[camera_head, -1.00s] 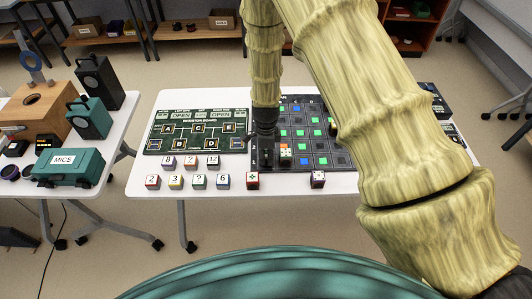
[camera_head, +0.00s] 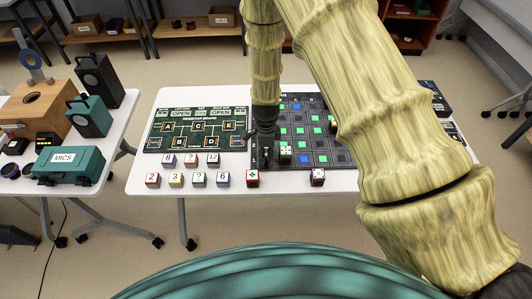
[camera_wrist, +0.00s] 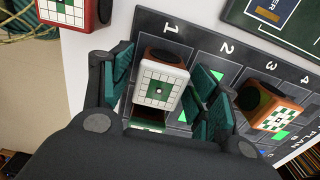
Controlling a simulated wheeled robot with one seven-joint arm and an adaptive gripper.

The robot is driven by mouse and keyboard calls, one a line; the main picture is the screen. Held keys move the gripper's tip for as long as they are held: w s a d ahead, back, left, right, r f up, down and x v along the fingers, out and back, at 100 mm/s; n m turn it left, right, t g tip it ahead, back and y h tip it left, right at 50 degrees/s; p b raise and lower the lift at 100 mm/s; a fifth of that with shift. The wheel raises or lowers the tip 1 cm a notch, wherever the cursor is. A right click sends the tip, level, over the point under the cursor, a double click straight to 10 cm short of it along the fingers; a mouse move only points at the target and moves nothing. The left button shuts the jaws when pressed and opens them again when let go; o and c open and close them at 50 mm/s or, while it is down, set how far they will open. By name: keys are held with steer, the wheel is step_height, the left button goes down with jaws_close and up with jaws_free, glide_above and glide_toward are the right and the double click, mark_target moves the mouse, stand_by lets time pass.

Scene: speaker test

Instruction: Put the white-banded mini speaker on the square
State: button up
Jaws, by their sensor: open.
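The white-banded mini speaker (camera_wrist: 160,84) has a white frame around a green-and-white checkered face and a brown side with a dark round patch. In the wrist view it is between the two spread fingers of my gripper (camera_wrist: 160,92), over column 1 of the dark grid board (camera_wrist: 147,22). I cannot tell whether either finger touches it. In the head view my gripper (camera_head: 265,135) is over the left part of the board (camera_head: 326,158) and the speaker is not clearly visible. The board has dark, green-lit and blue-lit squares; which one the task means is not clear.
An orange-banded speaker (camera_wrist: 270,108) stands close to my right finger. A red cube (camera_wrist: 72,12) lies off the board, top left in the wrist view. Several numbered cubes (camera_head: 175,180) and a green board (camera_head: 197,130) are left of the grid. My arm hides the board's right side.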

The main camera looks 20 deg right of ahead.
mark_target(266, 151)
step_height(266, 151, up, 12)
steer(key=b, duration=0.3)
stand_by(0.5)
steer(key=shift+s+f, duration=0.1)
steer(key=shift+f, duration=0.05)
stand_by(0.4)
